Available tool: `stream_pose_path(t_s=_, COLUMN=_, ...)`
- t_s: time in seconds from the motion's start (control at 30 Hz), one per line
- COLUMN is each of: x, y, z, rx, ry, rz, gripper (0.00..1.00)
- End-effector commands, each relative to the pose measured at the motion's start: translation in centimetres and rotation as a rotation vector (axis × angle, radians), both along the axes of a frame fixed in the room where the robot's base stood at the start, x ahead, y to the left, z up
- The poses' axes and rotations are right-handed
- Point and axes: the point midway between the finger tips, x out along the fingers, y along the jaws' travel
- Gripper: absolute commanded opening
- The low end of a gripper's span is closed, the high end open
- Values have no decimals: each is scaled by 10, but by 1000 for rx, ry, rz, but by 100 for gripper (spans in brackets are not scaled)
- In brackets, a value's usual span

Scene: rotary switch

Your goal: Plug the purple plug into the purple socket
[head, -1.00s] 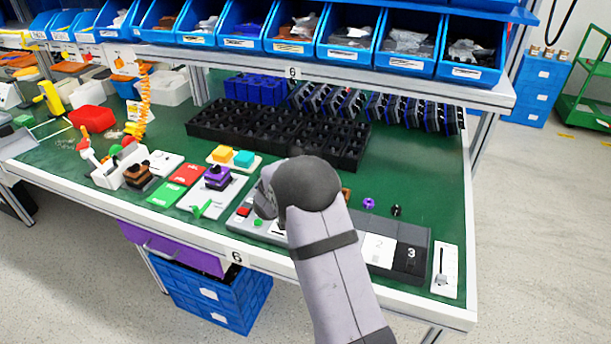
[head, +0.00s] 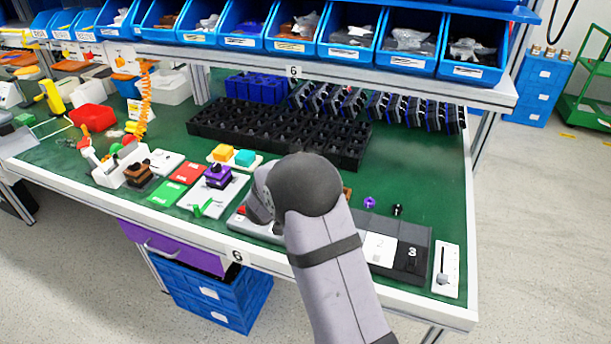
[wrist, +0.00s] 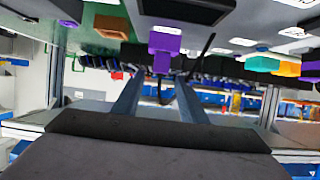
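A purple block-shaped part (wrist: 164,40), which looks like the purple plug, shows between the ends of my two gripper fingers (wrist: 161,78) in the wrist view. The fingers stand apart around its lower, narrower part; whether they touch it I cannot tell. A dark cable-like strand runs beside it. In the head view my dark wrist hides the fingertips and this part. A small purple round piece (head: 369,202) stands on the table right of my arm; it looks like the one at upper left in the wrist view (wrist: 70,22). I cannot tell which purple piece is the socket.
A grey, white and black numbered box (head: 411,255) and a small black knob (head: 397,210) lie right of my arm. A purple-topped switch (head: 217,176) stands left. A black crate (head: 280,135) lies behind.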

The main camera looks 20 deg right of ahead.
Motion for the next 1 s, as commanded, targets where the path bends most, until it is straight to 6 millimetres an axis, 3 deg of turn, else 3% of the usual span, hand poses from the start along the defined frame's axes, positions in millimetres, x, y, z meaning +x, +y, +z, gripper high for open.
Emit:
stream_pose_path(t_s=0.3, x=-37, y=38, z=22, rx=-1, ry=-1, rz=3, gripper=39)
stream_pose_path(t_s=0.5, x=-51, y=51, z=30, rx=-1, ry=0, rz=1, gripper=39)
stream_pose_path(t_s=1.0, x=-52, y=63, z=32, rx=25, ry=0, rz=45, gripper=39)
